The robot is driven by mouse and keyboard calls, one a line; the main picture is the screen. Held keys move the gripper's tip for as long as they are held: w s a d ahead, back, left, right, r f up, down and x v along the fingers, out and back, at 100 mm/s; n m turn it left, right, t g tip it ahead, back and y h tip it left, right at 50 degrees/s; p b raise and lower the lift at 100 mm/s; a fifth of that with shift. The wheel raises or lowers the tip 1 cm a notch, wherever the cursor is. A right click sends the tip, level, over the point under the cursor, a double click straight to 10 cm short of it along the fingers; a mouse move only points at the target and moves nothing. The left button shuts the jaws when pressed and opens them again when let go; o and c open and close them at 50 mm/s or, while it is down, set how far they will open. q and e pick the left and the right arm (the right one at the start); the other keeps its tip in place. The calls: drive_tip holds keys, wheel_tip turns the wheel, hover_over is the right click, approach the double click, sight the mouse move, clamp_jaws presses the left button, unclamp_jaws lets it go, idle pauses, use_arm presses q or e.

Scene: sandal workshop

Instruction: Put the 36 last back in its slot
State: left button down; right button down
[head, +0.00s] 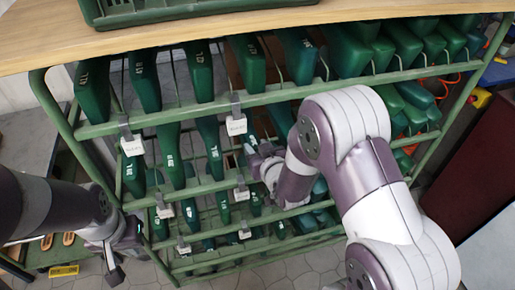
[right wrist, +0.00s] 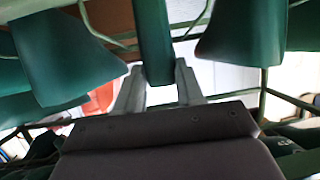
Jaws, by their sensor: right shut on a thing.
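My right gripper (head: 262,160) reaches into the green rack, at its second tier. In the right wrist view its two fingers (right wrist: 158,88) are shut on a narrow dark green last (right wrist: 153,38), which stands upright between the fingertips. Its number is not readable, so I cannot tell from the marking whether it is the 36. The forearm and wrist hide much of it in the head view. Other green lasts hang on both sides of it in the right wrist view. My left gripper (head: 118,262) is low at the left, outside the rack; its finger gap is unclear.
The rack (head: 185,112) has several tiers of green lasts and white tags (head: 236,126). A wooden top (head: 40,40) carries a green crate (head: 190,12). Sandals (head: 60,240) lie at the lower left. A dark red panel (head: 475,170) stands at the right.

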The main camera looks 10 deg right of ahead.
drive_tip(key=c, duration=0.6)
unclamp_jaws()
drive_tip(key=shift+f, duration=0.1)
drive_tip(key=p+v, duration=0.1)
drive_tip(key=v, duration=1.2)
drive_tip(key=s+d+f+g+h+p, duration=0.1)
drive_tip(key=s+d+f+g+p, duration=0.15)
drive_tip(key=s+f+g, duration=0.45)
drive_tip(key=shift+s+d+r+m+g+h+p, duration=0.15)
drive_tip(key=shift+r+g+p, duration=0.75)
drive_tip(key=shift+r, duration=1.1)
drive_tip(key=shift+s+r+m+g+h+p, duration=0.1)
drive_tip(key=shift+s+r+m+g+p, duration=0.2)
drive_tip(key=shift+r+g+p, duration=1.15)
drive_tip(key=shift+s+d+r+m+g+h+p, duration=0.2)
drive_tip(key=shift+r+p, duration=0.25)
drive_tip(key=shift+r, duration=2.1)
